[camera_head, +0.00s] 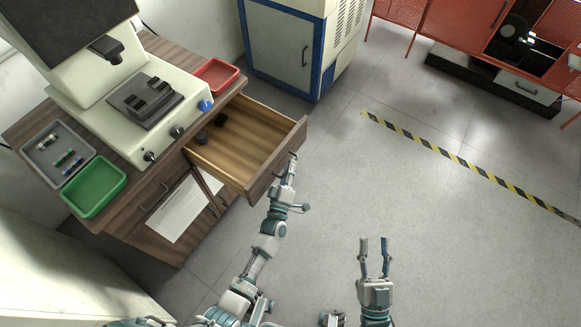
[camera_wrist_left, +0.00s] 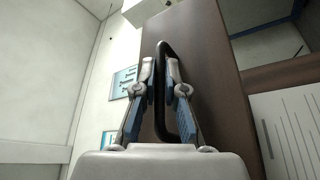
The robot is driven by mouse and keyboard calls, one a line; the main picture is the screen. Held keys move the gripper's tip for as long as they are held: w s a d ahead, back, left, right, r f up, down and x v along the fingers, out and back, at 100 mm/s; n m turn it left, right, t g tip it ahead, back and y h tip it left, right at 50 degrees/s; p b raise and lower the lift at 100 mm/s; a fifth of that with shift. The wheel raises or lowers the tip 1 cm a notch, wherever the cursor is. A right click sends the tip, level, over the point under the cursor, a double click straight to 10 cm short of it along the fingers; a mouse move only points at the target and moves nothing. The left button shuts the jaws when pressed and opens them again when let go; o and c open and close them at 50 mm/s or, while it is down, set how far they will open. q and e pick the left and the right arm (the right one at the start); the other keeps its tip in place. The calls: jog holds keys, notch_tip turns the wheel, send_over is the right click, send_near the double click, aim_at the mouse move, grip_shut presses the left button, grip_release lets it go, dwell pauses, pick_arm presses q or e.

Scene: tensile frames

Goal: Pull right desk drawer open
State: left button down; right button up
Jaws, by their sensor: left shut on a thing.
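The right desk drawer (camera_head: 241,143) is pulled out from the brown wooden desk, and its inside shows in the head view. My left gripper (camera_head: 291,165) is at the drawer front. In the left wrist view its two fingers are closed around the dark drawer handle (camera_wrist_left: 161,100), on the brown drawer front (camera_wrist_left: 205,70). My right gripper (camera_head: 374,243) is open and empty, with its fingers apart above the grey floor, to the right of the drawer.
A microscope-like machine (camera_head: 130,110) stands on the desk with a red tray (camera_head: 216,76), a green tray (camera_head: 94,188) and a grey tray (camera_head: 40,150). A blue-edged cabinet (camera_head: 285,50) stands behind. The floor (camera_head: 430,200) at right is clear, with a striped line.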

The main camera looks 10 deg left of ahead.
pick_arm(q)
jog(key=shift+a+f, duration=0.2)
jog(key=shift+f, duration=0.2)
jog(key=c, duration=1.2)
grip_release()
jog(key=shift+c, duration=0.2)
jog(key=shift+d+r, duration=0.15)
pick_arm(e)
jog(key=shift+a, duration=0.15)
pick_arm(q)
jog(key=shift+s, duration=0.2)
jog(key=v, duration=1.1)
jog(key=shift+s, duration=0.25)
pick_arm(e)
jog(key=shift+r, duration=0.1)
